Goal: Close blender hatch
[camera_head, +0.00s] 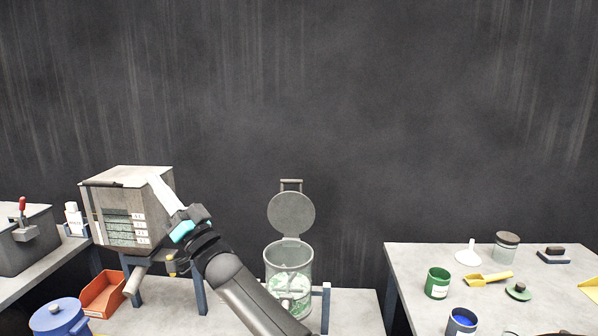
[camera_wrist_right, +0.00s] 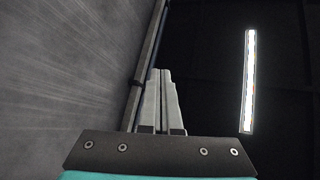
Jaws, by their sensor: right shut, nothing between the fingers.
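The blender (camera_head: 289,269) is a clear cylinder with green and white contents, standing at the middle of the head view. Its round grey hatch (camera_head: 291,213) stands open and upright at the back of the rim, with a handle on its top edge. My right gripper (camera_head: 158,186) is left of the blender and apart from it, in front of the right side of the grey screen box. Its pale fingers are together and empty; they also show in the right wrist view (camera_wrist_right: 161,85), pointing at the wall and dark ceiling. My left gripper is not in view.
The grey screen box (camera_head: 125,215) stands on legs at left. An orange bin (camera_head: 103,294) and a blue pot (camera_head: 60,318) are below it. The right table (camera_head: 415,262) holds a green can (camera_head: 437,283), a yellow scoop (camera_head: 487,282) and jars. Space above the blender is free.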

